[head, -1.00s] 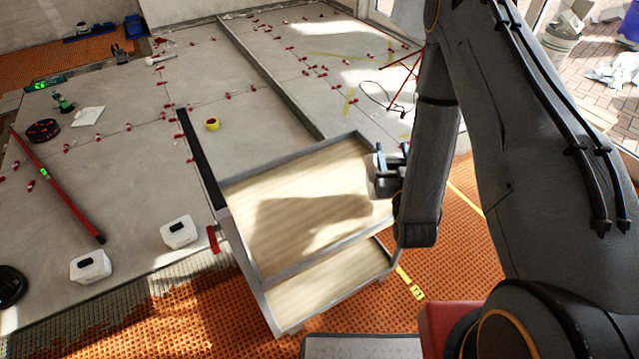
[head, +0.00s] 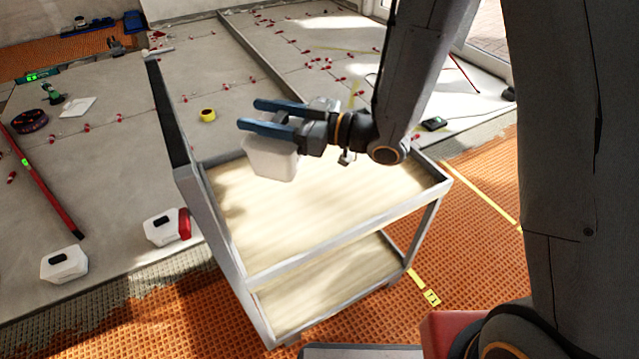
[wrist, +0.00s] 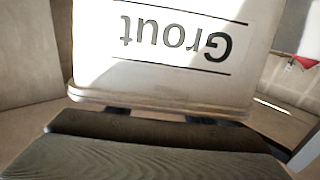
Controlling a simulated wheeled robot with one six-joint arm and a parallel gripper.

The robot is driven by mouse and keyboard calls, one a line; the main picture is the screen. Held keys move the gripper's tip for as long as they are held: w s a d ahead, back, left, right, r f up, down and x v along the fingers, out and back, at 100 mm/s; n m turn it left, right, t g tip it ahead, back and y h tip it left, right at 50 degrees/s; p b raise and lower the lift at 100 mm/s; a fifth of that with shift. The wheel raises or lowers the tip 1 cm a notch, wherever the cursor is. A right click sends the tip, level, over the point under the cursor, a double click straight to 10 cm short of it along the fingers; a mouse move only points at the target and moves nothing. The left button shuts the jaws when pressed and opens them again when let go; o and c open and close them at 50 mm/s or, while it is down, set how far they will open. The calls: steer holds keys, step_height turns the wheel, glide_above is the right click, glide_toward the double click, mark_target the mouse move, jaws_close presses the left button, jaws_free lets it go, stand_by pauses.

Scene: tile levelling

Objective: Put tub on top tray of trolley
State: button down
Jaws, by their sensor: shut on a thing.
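A white tub (head: 272,158) is held in my gripper (head: 262,118), whose blue-grey fingers are shut on its upper part. In the wrist view the tub (wrist: 180,45) fills the upper middle, with the word "Grout" upside down on its side. In the head view the tub overlaps the top tray of the trolley (head: 360,225), towards its back left. I cannot tell whether its base touches the tray. The bare wood of the top tray is otherwise empty. My gripper and wrist hide part of its back edge.
The trolley's lower tray (head: 325,285) is empty. Its dark handle (head: 165,110) rises at the left. Two white tubs with black marks, one nearer (head: 64,265) and one farther (head: 160,228), stand on the floor at left. A yellow tape roll (head: 207,115) lies on the tiles behind.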

mark_target(301, 162)
steer(key=shift+s+a+f, duration=0.15)
steer(key=shift+s+f, duration=0.1)
steer(key=shift+f, duration=0.05)
steer(key=shift+g, duration=0.3)
steer(key=shift+f+b, duration=1)
steer(key=shift+f, duration=3.65)
steer(key=shift+f, duration=0.2)
steer(key=c, duration=0.9)
jaws_free()
steer(key=shift+r, duration=0.1)
steer(key=shift+r, duration=0.1)
steer(key=v, duration=0.7)
steer(key=shift+s+d, duration=0.15)
steer(key=shift+d, duration=0.1)
steer(key=shift+p, duration=0.3)
